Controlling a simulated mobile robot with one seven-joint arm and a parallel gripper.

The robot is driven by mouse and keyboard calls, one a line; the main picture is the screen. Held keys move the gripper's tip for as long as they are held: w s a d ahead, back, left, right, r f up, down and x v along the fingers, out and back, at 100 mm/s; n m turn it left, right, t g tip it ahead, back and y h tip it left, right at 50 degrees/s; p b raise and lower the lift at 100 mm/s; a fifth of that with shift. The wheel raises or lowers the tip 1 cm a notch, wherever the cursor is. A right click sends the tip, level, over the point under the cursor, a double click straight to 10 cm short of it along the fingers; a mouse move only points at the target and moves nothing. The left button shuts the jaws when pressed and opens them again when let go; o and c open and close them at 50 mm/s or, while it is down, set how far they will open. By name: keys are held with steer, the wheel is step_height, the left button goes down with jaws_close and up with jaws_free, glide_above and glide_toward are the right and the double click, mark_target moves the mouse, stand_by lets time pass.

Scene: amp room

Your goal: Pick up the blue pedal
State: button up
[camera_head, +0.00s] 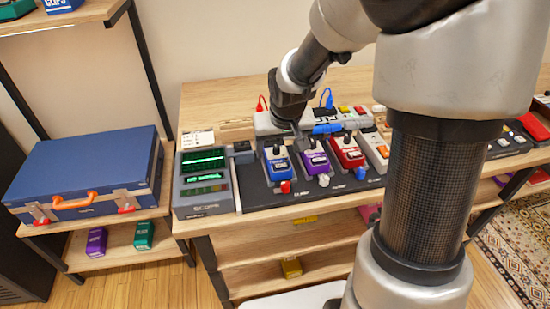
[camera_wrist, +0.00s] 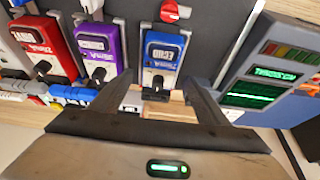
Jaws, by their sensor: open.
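The blue pedal (camera_head: 277,164) stands on the dark pedal board, the leftmost in a row of pedals. In the wrist view the blue pedal (camera_wrist: 164,50) lies ahead of my gripper (camera_wrist: 157,85), roughly between its two spread fingers. A black knob or plug shows at the pedal's near end, close to the fingers. My gripper is open and empty. In the head view my gripper (camera_head: 298,130) hangs above the back of the board, just behind the blue and purple pedals; its fingertips are hard to make out there.
The purple pedal (camera_head: 314,160) and red pedal (camera_head: 348,152) stand right of the blue one. A grey device with green displays (camera_head: 203,180) is close on its left. A power strip with cables (camera_head: 340,120) lies behind. A blue case (camera_head: 85,170) sits further left.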

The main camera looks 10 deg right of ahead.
mark_target(277, 153)
steer(key=x, duration=0.3)
steer(key=shift+w+d+f+b, duration=0.1)
steer(key=shift+w+f+b, duration=0.05)
steer(key=shift+f+b, duration=0.15)
steer(key=shift+r, duration=0.1)
steer(key=c, duration=1.5)
steer(key=shift+r, duration=0.1)
